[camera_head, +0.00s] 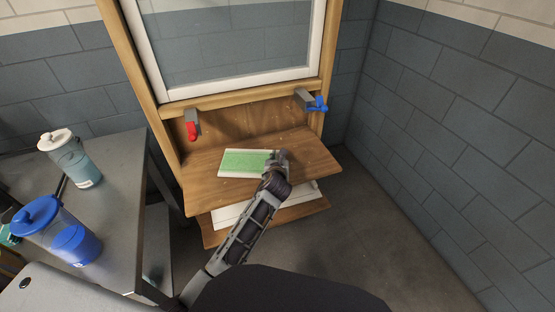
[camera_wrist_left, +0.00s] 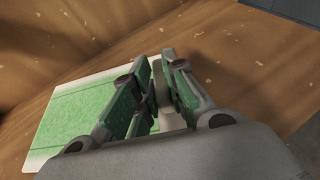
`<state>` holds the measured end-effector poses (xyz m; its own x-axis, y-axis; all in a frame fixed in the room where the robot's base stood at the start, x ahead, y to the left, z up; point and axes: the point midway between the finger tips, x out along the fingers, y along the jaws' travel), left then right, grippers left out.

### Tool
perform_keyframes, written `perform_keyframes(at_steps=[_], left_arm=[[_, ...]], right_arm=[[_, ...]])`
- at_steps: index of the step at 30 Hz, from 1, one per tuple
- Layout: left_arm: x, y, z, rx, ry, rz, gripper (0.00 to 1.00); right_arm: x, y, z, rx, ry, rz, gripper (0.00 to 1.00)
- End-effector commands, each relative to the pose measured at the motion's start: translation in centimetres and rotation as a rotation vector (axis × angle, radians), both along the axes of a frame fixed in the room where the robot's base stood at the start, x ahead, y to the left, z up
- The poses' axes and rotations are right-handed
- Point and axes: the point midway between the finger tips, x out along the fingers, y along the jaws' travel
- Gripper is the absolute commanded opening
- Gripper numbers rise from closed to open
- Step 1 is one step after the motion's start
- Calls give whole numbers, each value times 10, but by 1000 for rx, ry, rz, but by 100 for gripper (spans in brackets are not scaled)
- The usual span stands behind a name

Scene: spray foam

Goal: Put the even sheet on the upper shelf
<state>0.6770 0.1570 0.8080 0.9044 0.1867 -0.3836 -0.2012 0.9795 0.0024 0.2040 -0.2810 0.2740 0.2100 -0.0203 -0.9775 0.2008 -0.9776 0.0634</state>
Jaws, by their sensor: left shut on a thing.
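The green sheet with a pale border (camera_head: 243,162) is over the upper wooden shelf (camera_head: 310,155), roughly flat, with its right end at my left gripper (camera_head: 276,158). I cannot tell whether it rests fully on the board or hovers just above it. In the left wrist view, the sheet (camera_wrist_left: 75,118) extends left from the fingers of my left gripper (camera_wrist_left: 158,75), which are shut on its edge. The fingers hide that end of the sheet. My right gripper is not in view.
A lower shelf (camera_head: 312,207) holds a white sheet (camera_head: 229,216). A red clamp (camera_head: 192,128) and a blue clamp (camera_head: 317,104) are on the wooden frame below the window. A grey table (camera_head: 118,190) with two bottles stands at left. The upper shelf's right part is bare.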

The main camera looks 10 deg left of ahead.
Motion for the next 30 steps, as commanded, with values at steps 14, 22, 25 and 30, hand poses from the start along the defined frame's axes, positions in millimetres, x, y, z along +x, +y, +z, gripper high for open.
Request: perform_keyframes(at_steps=[14,22,25,30], left_arm=[[0,0,0,0,0,0,36],[-1,0,1,1,0,0,36],[-5,-1,2,1,0,0,36],[-17,-3,7,3,1,-1,36]], right_arm=[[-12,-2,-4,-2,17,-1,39],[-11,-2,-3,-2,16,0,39],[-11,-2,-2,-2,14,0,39],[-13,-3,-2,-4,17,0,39]])
